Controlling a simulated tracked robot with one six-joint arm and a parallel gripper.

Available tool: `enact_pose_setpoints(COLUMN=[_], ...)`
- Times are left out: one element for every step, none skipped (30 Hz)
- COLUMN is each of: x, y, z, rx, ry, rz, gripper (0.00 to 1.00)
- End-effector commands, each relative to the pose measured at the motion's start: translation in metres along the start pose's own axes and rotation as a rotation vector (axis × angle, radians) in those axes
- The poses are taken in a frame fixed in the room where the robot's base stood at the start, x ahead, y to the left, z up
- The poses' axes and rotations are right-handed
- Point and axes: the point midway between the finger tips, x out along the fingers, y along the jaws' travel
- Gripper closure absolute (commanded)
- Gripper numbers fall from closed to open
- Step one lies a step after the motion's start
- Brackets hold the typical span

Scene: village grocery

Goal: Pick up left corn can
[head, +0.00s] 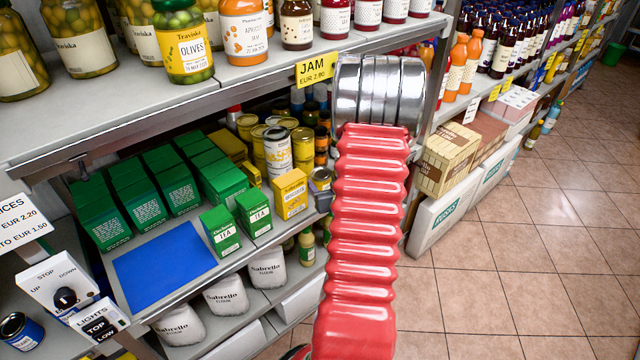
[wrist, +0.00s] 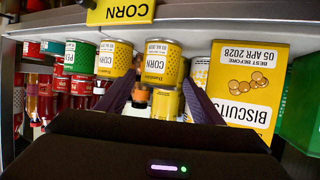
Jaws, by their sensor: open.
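The wrist view shows the shelf upside down. A yellow corn can (wrist: 162,62) stands between the tips of my gripper (wrist: 157,80), with another yellow can (wrist: 165,104) showing below it in the picture. A second corn can (wrist: 115,58) is to its left in the picture, near the left finger. My gripper is open and its dark fingers hold nothing. I cannot tell whether a fingertip touches a can. In the head view, yellow cans (head: 277,152) stand on the lower shelf; my gripper is hidden there.
A yellow biscuits box (wrist: 245,88) stands close beside the right finger. A green can (wrist: 80,57) and red jars are at the left. A yellow CORN sign (wrist: 121,11) marks the shelf edge. The upper shelf (head: 130,105) with its jars overhangs the cans; tea boxes (head: 254,211) stand nearby.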

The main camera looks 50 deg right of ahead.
Motion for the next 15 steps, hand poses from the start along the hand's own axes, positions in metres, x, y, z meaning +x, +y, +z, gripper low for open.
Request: enact_pose_setpoints(x=[0.0, 0.0, 0.0, 0.0, 0.0, 0.001, 0.002, 0.004, 0.007, 0.011, 0.014, 0.019, 0.024, 0.028, 0.034], y=[0.0, 0.0, 0.0, 0.0, 0.0, 0.0, 0.0, -0.001, -0.001, -0.001, -0.001, -0.001, -0.001, -0.001, -0.002], z=[0.0, 0.0, 0.0, 0.0, 0.0, 0.0, 0.0, 0.0, 0.0, 0.0, -0.001, -0.002, -0.002, -0.002, -0.003], rx=[0.0, 0.0, 0.0, 0.0, 0.0, 0.0, 0.0, 0.0, 0.0, 0.0, -0.001, -0.001, -0.001, -0.001, -0.001], ry=[0.0, 0.0, 0.0, 0.0, 0.0, 0.0, 0.0, -0.001, -0.001, -0.001, -0.001, -0.001, -0.001, -0.001, -0.001], rz=[0.0, 0.0, 0.0, 0.0, 0.0, 0.0, -0.001, -0.001, -0.001, -0.001, -0.001, -0.001, -0.001, -0.001, -0.002], gripper=[0.39, 0.39, 0.39, 0.39, 0.39, 0.39, 0.39, 0.39, 0.39, 0.39, 0.39, 0.39, 0.39, 0.39, 0.39])
